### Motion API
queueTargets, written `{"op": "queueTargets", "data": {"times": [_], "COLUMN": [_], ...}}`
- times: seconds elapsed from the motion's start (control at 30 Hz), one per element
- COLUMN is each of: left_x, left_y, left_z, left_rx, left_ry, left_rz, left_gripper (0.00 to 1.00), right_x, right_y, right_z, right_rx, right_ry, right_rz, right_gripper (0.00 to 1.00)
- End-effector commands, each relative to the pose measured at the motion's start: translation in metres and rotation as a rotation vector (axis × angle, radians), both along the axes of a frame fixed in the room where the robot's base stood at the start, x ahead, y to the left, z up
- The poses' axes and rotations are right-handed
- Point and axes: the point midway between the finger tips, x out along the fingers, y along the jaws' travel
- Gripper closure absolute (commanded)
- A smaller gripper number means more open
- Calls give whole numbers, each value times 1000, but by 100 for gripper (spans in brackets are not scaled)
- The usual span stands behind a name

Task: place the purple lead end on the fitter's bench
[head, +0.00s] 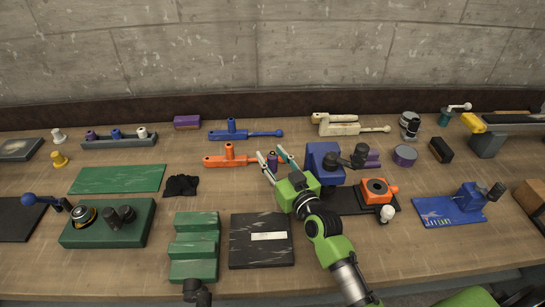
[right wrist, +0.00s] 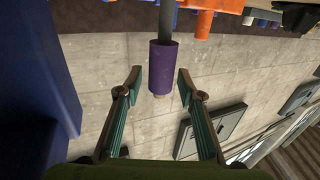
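The purple lead end (head: 273,160) is a small purple cylinder on a grey stem, beside the orange tool's right end in the head view. In the right wrist view the purple cylinder (right wrist: 163,68) shows between the fingertips. My right gripper (head: 277,164) has teal fingers, which also show in the right wrist view (right wrist: 160,76). They are spread on either side of the cylinder, with a gap on each side. The fitter's bench (head: 215,145) is the wooden worktop. My left gripper is not recognisable in view.
A blue clamp block (head: 322,165) stands close right of the right gripper. The orange tool (head: 228,160) lies to its left, and a blue tool (head: 230,133) behind. A black plate (head: 262,252) and green steps (head: 193,248) are in front.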

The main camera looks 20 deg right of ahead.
Motion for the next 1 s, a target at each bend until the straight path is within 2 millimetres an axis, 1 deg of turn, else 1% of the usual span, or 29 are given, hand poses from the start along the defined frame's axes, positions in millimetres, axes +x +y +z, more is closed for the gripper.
{"op": "queueTargets", "data": {"times": [0.2, 0.27, 0.37, 0.6, 0.7, 0.83, 1.0], "left_x": [-1, -1, -1, -1, -1, -1, -1], "left_y": [0, 0, 0, 0, 0, 0, 1], "left_z": [3, 0, -3, -11, -14, -17, -19], "left_rx": [0, 0, 0, 0, 0, 0, 0], "left_ry": [1, 1, 1, 1, 1, 1, 1], "left_rz": [0, 0, 0, 0, 0, 0, 1], "left_gripper": [53, 53, 53, 53, 53, 53, 53], "right_x": [-1, -7, -21, -70, -88, -106, -117], "right_y": [0, -1, -2, -8, -10, -12, -13], "right_z": [5, 1, 0, 0, 0, 1, 2], "right_rx": [1, 0, 0, 0, -1, 0, 0], "right_ry": [-1, 1, 1, 2, 2, 1, 1], "right_rz": [0, 0, 0, 0, 0, 0, 1], "right_gripper": [65, 65, 65, 65, 65, 65, 65]}}
